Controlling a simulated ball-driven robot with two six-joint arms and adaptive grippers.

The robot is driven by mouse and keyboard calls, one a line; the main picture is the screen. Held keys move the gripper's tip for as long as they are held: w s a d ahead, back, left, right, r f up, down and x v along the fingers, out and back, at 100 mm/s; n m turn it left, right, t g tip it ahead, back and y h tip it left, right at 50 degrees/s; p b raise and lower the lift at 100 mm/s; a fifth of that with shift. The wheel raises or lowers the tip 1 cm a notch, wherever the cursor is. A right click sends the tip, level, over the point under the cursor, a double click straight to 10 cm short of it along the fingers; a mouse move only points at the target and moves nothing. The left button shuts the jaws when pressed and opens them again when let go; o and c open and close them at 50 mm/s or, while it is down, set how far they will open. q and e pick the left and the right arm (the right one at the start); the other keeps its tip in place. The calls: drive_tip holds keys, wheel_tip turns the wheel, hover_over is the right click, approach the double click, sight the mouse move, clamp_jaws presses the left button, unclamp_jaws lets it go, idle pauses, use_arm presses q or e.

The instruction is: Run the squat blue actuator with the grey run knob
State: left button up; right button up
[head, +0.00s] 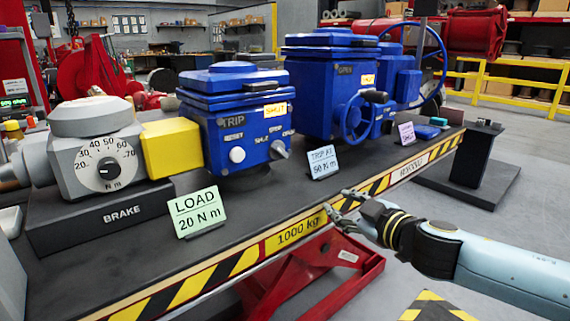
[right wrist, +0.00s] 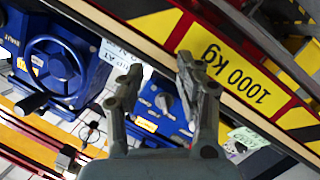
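The squat blue actuator (head: 226,99) stands on the dark bench beside the yellow coupling. Its front carries a TRIP window, a yellow SHUT tag (head: 275,110), a white round reset button (head: 237,155) and a grey run knob (head: 279,149) at lower right. My right gripper (head: 342,206) is open and empty at the bench's front edge, right of this actuator and apart from it. In the right wrist view its fingers (right wrist: 157,70) are spread, with the blue actuator (right wrist: 165,108) partly visible behind them. My left gripper is not in view.
A grey brake (head: 100,155) with a dial joins the actuator through a yellow block (head: 170,146). A green LOAD 20 N m card (head: 197,210) and a TRIP AT 50 N m card (head: 323,162) stand in front. A taller blue actuator with a handwheel (head: 356,118) stands to the right.

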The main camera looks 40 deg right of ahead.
wheel_tip(320, 180, up, 5)
drive_tip(key=a+n+t+y+b, duration=0.1)
drive_tip(key=a+n+y+b, duration=0.1)
drive_tip(key=n+t+y, duration=0.1)
drive_tip(key=n+y, duration=0.1)
approach(283, 152)
drive_tip(key=shift+w+a+f, duration=0.15)
drive_tip(key=shift+w+f, duration=0.05)
drive_tip(key=shift+w, duration=0.65)
drive_tip(key=shift+w+n, duration=0.3)
drive_tip(key=shift+w, duration=0.4)
drive_tip(key=w+b, duration=0.2)
drive_tip(key=w, duration=0.1)
drive_tip(key=w+b, duration=0.1)
drive_tip(key=shift+w+a+f+b, duration=0.2)
drive_tip(key=shift+w+a+b, duration=0.1)
drive_tip(key=shift+b, duration=0.1)
drive_tip(key=shift+w+r, duration=0.15)
drive_tip(key=shift+w, duration=0.45)
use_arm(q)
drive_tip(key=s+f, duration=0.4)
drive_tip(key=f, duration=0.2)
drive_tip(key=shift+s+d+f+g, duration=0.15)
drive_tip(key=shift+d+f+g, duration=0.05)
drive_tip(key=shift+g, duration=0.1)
